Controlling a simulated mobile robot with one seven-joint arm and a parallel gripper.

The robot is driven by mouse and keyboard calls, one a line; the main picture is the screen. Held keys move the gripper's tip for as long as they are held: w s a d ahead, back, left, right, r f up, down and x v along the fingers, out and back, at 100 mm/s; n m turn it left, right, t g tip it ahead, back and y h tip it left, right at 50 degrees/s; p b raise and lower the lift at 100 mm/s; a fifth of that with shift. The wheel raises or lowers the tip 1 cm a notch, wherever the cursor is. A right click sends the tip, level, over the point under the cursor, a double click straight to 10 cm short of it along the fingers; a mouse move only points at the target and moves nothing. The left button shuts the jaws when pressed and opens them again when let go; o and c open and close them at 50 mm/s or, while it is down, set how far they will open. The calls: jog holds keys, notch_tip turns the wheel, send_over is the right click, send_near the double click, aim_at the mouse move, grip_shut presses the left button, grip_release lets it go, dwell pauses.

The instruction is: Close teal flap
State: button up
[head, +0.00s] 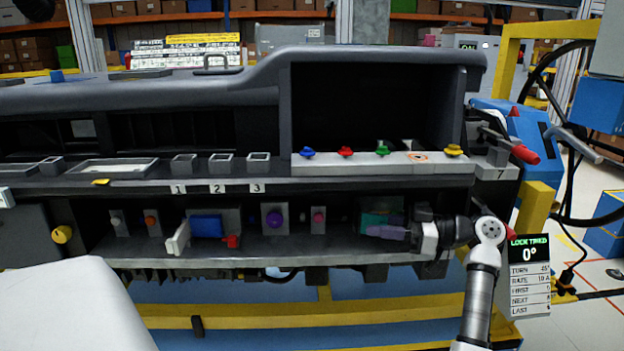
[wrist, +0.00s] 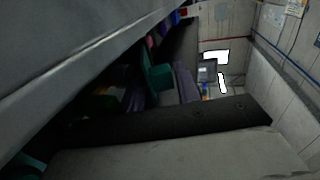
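The teal flap (head: 372,219) is in the lower shelf of the dashboard module, toward its right end. In the head view my gripper (head: 386,232) reaches in from the right and lies in front of it, hiding part of it. The fingers point left, and I cannot tell whether they touch the flap. In the dark wrist view a teal piece (wrist: 158,78) shows near the middle, beside a purple-grey shape. The gap between the fingertips is not clear in either view.
A white handle with a blue block (head: 206,226), a purple knob (head: 274,219) and a pink knob (head: 318,218) sit left along the shelf. A white ledge (head: 340,167) with coloured knobs overhangs above. A small display (head: 530,262) stands at right.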

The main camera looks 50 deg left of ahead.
jog(key=shift+w+d+r+m+t, duration=0.2)
jog(key=shift+d+m+t, duration=0.1)
jog(key=shift+t, duration=0.1)
